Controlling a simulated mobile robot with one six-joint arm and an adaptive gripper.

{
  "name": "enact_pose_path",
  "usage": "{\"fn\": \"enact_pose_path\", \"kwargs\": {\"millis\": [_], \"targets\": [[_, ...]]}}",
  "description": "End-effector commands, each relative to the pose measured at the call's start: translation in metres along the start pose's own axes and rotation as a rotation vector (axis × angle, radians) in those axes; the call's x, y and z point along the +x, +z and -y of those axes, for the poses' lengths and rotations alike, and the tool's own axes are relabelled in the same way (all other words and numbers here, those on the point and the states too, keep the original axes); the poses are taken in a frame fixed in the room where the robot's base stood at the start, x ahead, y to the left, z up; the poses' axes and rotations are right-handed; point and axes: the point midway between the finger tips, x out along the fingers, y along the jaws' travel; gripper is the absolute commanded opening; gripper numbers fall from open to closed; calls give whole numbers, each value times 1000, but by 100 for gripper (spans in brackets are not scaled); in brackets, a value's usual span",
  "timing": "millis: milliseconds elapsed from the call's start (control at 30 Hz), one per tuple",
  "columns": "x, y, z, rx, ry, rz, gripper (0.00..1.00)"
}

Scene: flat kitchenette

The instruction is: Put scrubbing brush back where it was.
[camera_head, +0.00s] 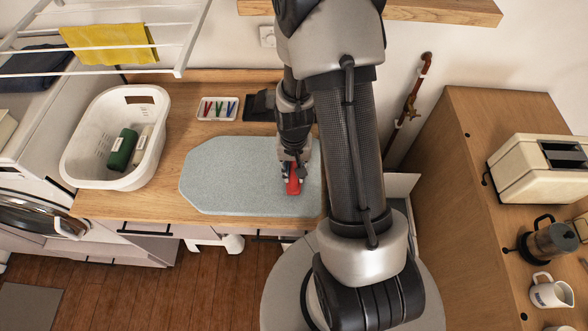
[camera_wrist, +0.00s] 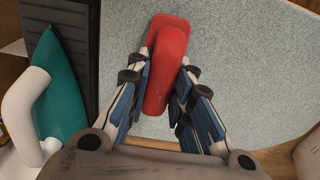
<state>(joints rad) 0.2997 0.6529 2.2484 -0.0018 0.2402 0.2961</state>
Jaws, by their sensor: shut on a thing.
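The scrubbing brush (camera_head: 294,186) is red, with a raised handle, and shows large in the wrist view (camera_wrist: 168,60). My gripper (camera_head: 292,170) is shut on its handle, with fingers on both sides of it in the wrist view (camera_wrist: 160,80). The brush is over the right part of a pale grey-blue mat (camera_head: 225,170) on the wooden counter. I cannot tell whether it touches the mat. Its bristles are hidden.
A white basket (camera_head: 75,165) with a green bottle (camera_head: 122,150) stands at left. A tray of colored pegs (camera_head: 217,109) and a dark tray (camera_head: 258,104) lie behind the mat. A teal-and-white object (camera_wrist: 55,85) is left in the wrist view. The mat's left half is clear.

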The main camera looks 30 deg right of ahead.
Motion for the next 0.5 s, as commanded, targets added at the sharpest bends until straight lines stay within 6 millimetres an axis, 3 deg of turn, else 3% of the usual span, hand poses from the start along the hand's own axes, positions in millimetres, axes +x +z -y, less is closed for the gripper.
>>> {"fn": "enact_pose_path", "kwargs": {"millis": [333,500], "targets": [[2,0,0,0,0,1,41],[2,0,0,0,0,2,41]]}}
